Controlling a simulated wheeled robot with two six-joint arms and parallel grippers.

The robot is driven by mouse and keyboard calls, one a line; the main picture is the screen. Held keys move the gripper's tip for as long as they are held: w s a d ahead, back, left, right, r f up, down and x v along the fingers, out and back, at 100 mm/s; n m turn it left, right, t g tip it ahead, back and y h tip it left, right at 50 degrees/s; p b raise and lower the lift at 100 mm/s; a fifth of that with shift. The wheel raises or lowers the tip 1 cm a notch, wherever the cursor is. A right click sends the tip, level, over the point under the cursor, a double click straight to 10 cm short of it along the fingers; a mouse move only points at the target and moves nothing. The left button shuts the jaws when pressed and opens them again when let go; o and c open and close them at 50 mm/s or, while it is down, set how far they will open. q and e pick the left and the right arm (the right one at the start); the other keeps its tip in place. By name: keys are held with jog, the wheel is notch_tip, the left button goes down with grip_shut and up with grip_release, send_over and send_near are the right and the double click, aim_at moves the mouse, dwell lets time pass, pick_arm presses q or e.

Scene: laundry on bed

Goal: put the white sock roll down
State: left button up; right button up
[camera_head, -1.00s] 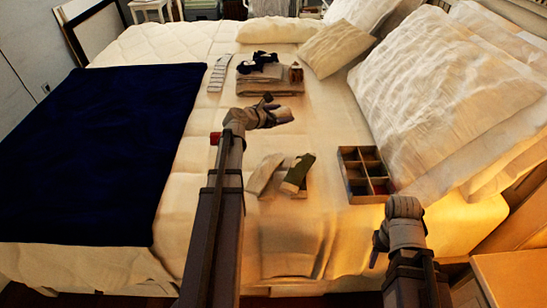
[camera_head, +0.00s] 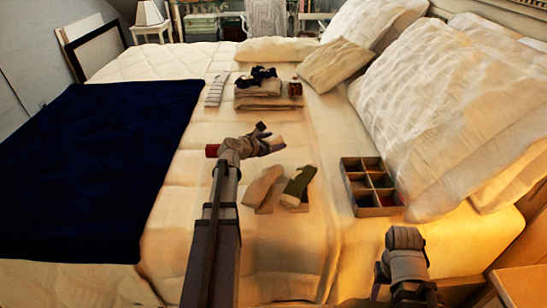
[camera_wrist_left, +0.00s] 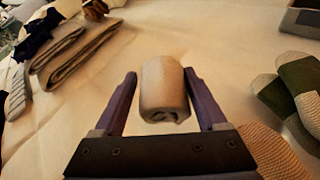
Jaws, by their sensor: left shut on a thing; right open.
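The white sock roll (camera_head: 276,144) is a pale rolled bundle at the middle of the bed. In the left wrist view the roll (camera_wrist_left: 164,88) sits between the two fingers, with its coiled end towards the camera. My left gripper (camera_head: 262,138) is shut on it; the left wrist view shows its fingers (camera_wrist_left: 160,78) on either side. The roll is close over the sheet; I cannot tell whether it touches. My right gripper (camera_head: 382,275) is at the lower right, open, with its fingers mostly hidden by its wrist.
A beige sock (camera_head: 264,187) and a green-and-white sock (camera_head: 297,186) lie nearer me. A divided box (camera_head: 378,211) stands right of them. A dark blue blanket (camera_head: 85,170) covers the left side.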

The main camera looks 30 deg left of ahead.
pick_arm(q)
jog(key=shift+f, duration=0.1)
notch_tip(320, 180, down, 4)
jog(key=b, duration=0.3)
jog(key=shift+r+b, duration=0.25)
jog(key=shift+b, duration=0.05)
jog(key=shift+f, duration=0.2)
jog(key=o, duration=1.2)
jog(key=shift+r, duration=0.1)
